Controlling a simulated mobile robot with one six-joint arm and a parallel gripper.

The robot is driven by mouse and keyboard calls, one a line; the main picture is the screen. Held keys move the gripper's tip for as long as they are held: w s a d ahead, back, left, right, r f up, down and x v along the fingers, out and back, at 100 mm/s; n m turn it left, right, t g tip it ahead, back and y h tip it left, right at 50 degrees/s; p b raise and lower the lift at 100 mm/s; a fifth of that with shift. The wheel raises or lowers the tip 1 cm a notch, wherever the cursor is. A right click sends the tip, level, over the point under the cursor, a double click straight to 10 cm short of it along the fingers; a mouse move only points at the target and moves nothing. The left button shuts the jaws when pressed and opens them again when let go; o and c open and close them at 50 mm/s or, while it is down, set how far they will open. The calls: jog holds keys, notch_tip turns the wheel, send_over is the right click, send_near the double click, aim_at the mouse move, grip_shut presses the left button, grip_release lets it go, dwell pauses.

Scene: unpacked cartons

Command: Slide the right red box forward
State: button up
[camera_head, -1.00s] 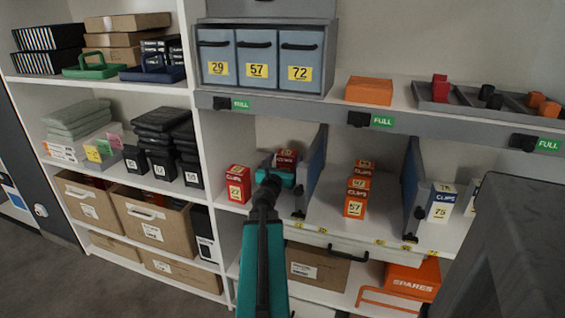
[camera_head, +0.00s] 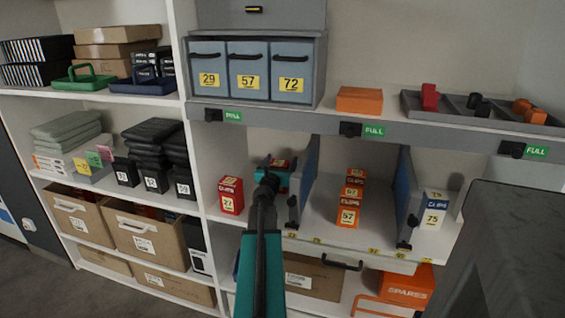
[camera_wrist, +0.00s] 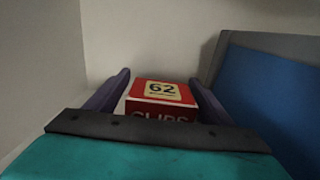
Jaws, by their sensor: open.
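The right red box (camera_head: 279,163) stands deep in the left bay of the middle shelf, mostly hidden behind my gripper in the head view. In the wrist view the red box (camera_wrist: 160,92) shows a yellow label with 62 on top and part of the word CLIPS on its front. My gripper (camera_wrist: 158,80) is open, with one purple finger on each side of this box. I cannot tell whether the fingers touch it. In the head view my teal gripper (camera_head: 276,177) reaches into the bay. The left red box (camera_head: 231,195), marked 27, stands near the shelf's front edge.
A blue divider (camera_head: 308,170) stands close to the right of the bay; it also shows in the wrist view (camera_wrist: 262,95). A white wall is on the left. Orange boxes (camera_head: 349,198) stand in the neighbouring bay. The upper shelf edge (camera_head: 290,117) runs overhead.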

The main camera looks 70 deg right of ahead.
jog(key=c, duration=1.3)
jog(key=shift+a, duration=0.15)
